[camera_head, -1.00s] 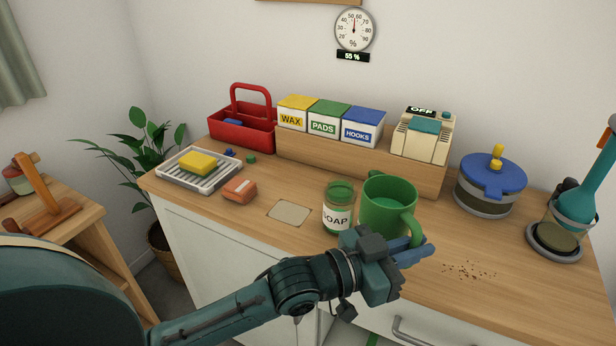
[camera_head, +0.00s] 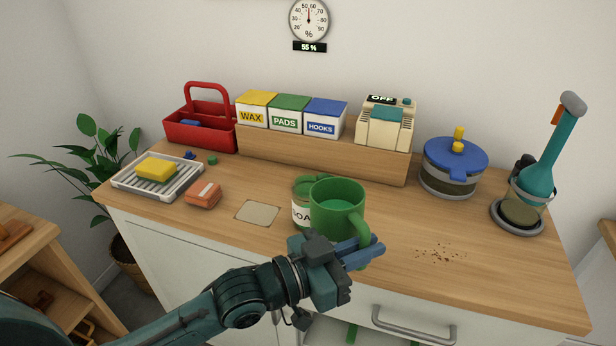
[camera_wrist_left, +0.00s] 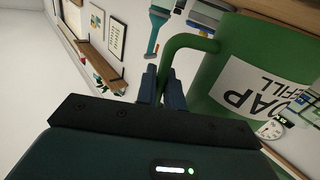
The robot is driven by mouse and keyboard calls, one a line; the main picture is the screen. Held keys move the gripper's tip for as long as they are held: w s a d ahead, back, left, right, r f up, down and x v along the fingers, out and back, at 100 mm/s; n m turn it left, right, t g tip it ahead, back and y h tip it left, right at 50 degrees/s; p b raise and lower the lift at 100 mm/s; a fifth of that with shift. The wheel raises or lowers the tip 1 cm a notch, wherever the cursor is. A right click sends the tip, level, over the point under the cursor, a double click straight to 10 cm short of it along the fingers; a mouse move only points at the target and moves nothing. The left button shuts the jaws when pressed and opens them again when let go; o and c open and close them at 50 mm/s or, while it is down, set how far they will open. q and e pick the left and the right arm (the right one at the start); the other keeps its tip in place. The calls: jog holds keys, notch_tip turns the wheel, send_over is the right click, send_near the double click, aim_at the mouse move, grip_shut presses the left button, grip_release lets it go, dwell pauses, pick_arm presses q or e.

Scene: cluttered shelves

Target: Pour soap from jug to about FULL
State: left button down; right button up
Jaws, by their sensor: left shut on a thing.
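The green jug (camera_head: 337,205) stands about upright, with green liquid inside its open top. Its "SOAP REFILL" label (camera_wrist_left: 262,92) shows in the left wrist view. My left gripper (camera_head: 366,252) is shut on the jug's handle; the wrist view shows the fingers (camera_wrist_left: 158,88) around it. The green-tinted glass jar labelled "SOAP" (camera_head: 300,212) is on the counter just left of and behind the jug, which hides part of it. I cannot tell its fill level, or whether the jug touches it or the counter. My right gripper is not in view.
A beige square (camera_head: 257,211), an orange block (camera_head: 203,195) and a rack with a yellow sponge (camera_head: 157,168) lie left. Behind are a wooden riser (camera_head: 290,150) with boxes and a red caddy (camera_head: 200,135). Crumbs (camera_head: 440,252) and a blue-lidded pot (camera_head: 452,165) are right.

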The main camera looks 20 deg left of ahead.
aim_at(354, 227)
pick_arm(q)
jog(key=shift+w+a+r+n+p, duration=0.25)
jog(key=shift+r+n, duration=0.2)
jog(key=shift+r, duration=0.15)
jog(key=shift+w+a+r+n+p, duration=0.15)
jog(key=shift+w+r+n+p, duration=0.05)
jog(key=shift+r+n, duration=0.35)
jog(key=shift+w+a+r+n+p, duration=0.25)
jog(key=shift+r+n, duration=0.15)
jog(key=shift+r, duration=0.2)
jog(key=shift+w+a+r+n+p, duration=0.2)
jog(key=shift+w+a+r+n, duration=0.1)
jog(key=shift+r+n, duration=0.2)
jog(key=shift+w+a+r+n+p, duration=0.15)
jog(key=shift+w+a+r+n, duration=0.1)
jog(key=shift+r+n, duration=0.25)
jog(key=shift+n, duration=0.9)
jog(key=r, duration=0.1)
jog(key=w+r+p, duration=0.1)
jog(key=a+r+p, duration=0.1)
jog(key=r, duration=0.1)
jog(key=shift+w, duration=0.2)
jog(key=shift+a+f, duration=0.1)
jog(key=shift+f, duration=0.15)
jog(key=shift+r, duration=0.1)
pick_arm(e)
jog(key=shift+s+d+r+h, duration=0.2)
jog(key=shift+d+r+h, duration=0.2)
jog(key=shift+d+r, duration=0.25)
